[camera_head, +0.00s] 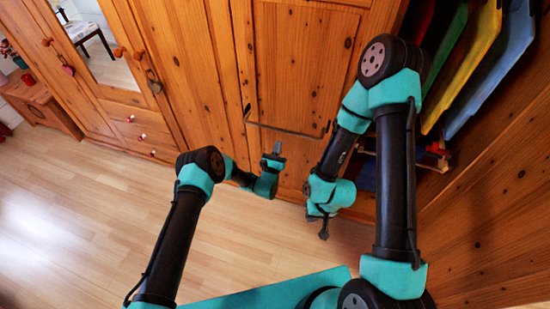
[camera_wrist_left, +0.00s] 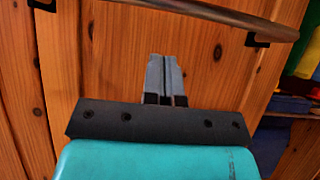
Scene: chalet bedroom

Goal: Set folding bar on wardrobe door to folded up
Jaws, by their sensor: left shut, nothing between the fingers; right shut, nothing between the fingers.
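The wooden wardrobe door (camera_head: 300,65) fills the upper middle of the head view. A thin metal folding bar (camera_head: 285,130) runs across its lower part and appears to stand out from the door, with short dark ends. In the left wrist view the bar (camera_wrist_left: 230,18) crosses the top, with black brackets at both ends. My left gripper (camera_head: 277,150) is shut and empty, just below the bar in the picture. Its closed fingers (camera_wrist_left: 166,75) point toward the door and show no contact with the bar. My right gripper (camera_head: 323,230) is shut and empty, lower and to the right.
At the right, an open compartment holds hanging coloured items (camera_head: 475,65). A mirrored wardrobe door (camera_head: 90,45) and drawers stand at the left. A wooden chest (camera_head: 40,108) is at the far left. The floor (camera_head: 90,210) at left is clear.

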